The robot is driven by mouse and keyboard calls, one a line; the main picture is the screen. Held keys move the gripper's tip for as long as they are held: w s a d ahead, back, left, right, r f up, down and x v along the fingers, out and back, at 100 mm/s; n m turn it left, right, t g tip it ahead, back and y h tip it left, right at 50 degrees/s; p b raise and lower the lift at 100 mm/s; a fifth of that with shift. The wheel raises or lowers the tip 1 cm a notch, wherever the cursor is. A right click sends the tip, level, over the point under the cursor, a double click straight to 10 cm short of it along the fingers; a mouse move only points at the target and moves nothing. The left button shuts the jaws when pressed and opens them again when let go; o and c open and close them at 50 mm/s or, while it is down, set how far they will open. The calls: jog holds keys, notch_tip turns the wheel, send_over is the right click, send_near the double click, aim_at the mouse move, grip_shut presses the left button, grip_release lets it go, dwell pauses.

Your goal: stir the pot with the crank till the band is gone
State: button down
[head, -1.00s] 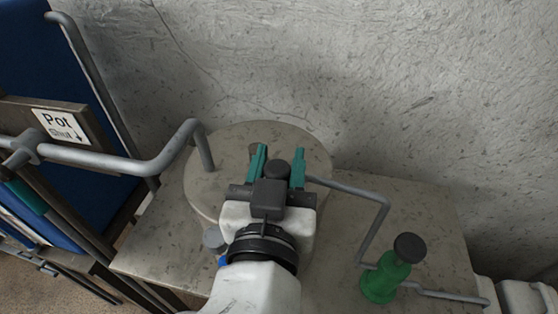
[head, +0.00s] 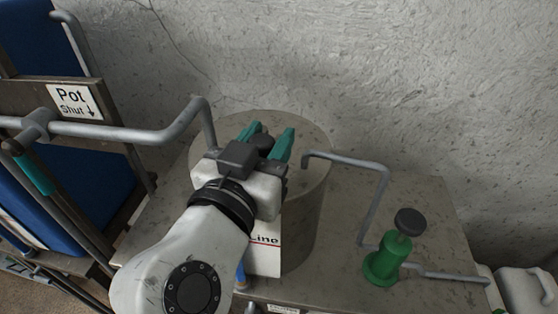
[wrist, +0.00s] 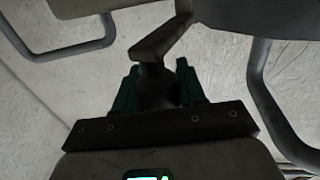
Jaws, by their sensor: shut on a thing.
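The pot (head: 302,230) is a grey-beige drum with a flat lid, standing on a bench against the wall. My gripper (head: 267,137) is over the lid, its teal fingers shut on the dark knob (head: 263,143) of the crank. In the wrist view the knob sits between the fingers (wrist: 158,84), and the crank's dark arm (wrist: 165,38) runs up from it. My gripper and arm hide much of the lid and the pot's front left. A white label (head: 265,242) with a red line, reading "Line", shows partly on the front. I cannot make out a band.
A grey pipe (head: 120,132) enters the lid from the left, below a "Pot Shut" sign (head: 73,101). Another bent pipe (head: 378,205) runs right of the lid to a green valve (head: 385,262) with a black knob.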

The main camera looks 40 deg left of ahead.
jog(key=shift+s+a+f+b, duration=0.15)
jog(key=shift+s+a+b, duration=0.4)
jog(key=shift+s+b, duration=0.1)
jog(key=shift+s+a+m+h+b, duration=0.35)
jog(key=shift+a+m+h+b, duration=0.05)
jog(key=shift+h, duration=0.2)
jog(key=m+h+b, duration=0.1)
jog(key=a+m+t+h+b, duration=0.1)
jog(key=h, duration=0.1)
jog(key=s+a+m+h+b, duration=0.1)
jog(key=h, duration=0.1)
jog(key=shift+s+t, duration=0.1)
jog(key=shift+t, duration=0.2)
jog(key=shift+s+a+b, duration=0.15)
jog(key=shift+a+b, duration=0.55)
jog(key=shift+b, duration=0.15)
jog(key=shift+a, duration=0.1)
dwell(0.3)
jog(key=c, duration=0.7)
grip_release()
jog(key=shift+c, duration=0.2)
